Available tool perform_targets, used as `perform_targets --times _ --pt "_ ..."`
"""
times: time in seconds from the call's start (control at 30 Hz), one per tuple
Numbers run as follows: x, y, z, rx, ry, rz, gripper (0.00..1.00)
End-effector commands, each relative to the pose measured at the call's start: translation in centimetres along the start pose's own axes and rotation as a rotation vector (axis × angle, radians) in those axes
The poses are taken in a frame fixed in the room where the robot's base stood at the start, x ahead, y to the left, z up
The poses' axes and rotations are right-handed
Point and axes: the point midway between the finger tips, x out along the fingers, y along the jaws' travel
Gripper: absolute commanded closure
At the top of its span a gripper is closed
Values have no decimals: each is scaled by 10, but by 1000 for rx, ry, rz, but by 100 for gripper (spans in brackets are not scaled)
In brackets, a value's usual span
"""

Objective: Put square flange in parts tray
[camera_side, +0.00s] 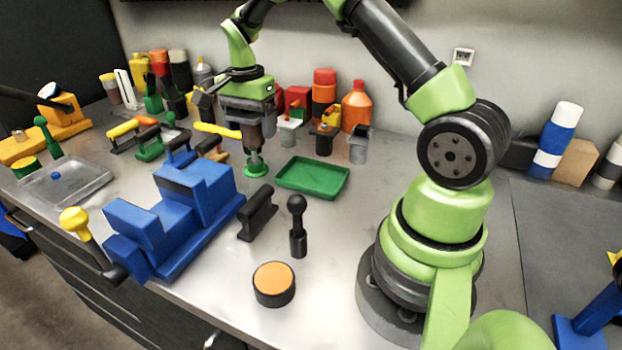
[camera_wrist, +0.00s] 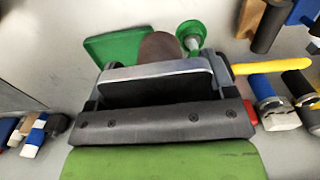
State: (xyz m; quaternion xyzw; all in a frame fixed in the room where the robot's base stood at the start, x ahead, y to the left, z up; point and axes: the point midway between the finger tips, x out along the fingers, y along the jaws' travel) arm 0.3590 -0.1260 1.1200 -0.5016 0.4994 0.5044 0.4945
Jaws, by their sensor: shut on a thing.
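My gripper (camera_side: 253,149) points down over the bench, just left of the shallow green tray (camera_side: 312,191). It is shut on the stem of a small green flanged piece (camera_side: 256,169), whose base looks round rather than square. The base hangs low near the bench top; I cannot tell whether it touches. In the wrist view the green piece (camera_wrist: 191,31) shows past a brown finger, with the green tray (camera_wrist: 112,46) to its left. The gripped spot is mostly hidden. A clear grey tray (camera_side: 85,181) with a small blue item stands at the far left.
A blue vise-like block (camera_side: 165,218) stands at the front left. A black handle (camera_side: 257,214), a black knob (camera_side: 297,225) and an orange-topped puck (camera_side: 273,283) are in front. Bottles (camera_side: 325,95) and tools crowd the back. A yellow handle (camera_side: 217,130) lies close behind my gripper.

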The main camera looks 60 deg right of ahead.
Motion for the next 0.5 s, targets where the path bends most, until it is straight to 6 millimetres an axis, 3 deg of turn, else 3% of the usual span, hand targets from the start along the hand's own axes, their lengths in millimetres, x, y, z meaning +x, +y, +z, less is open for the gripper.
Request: perform_targets --times 0.03,0.2,0.33,0.5 --pt "3 18 -22 15 -3 1 63" --pt "13 65 -64 15 -5 -3 63" --pt "17 87 -78 15 -5 -7 63" --pt "37 96 -83 12 -9 -4 63"
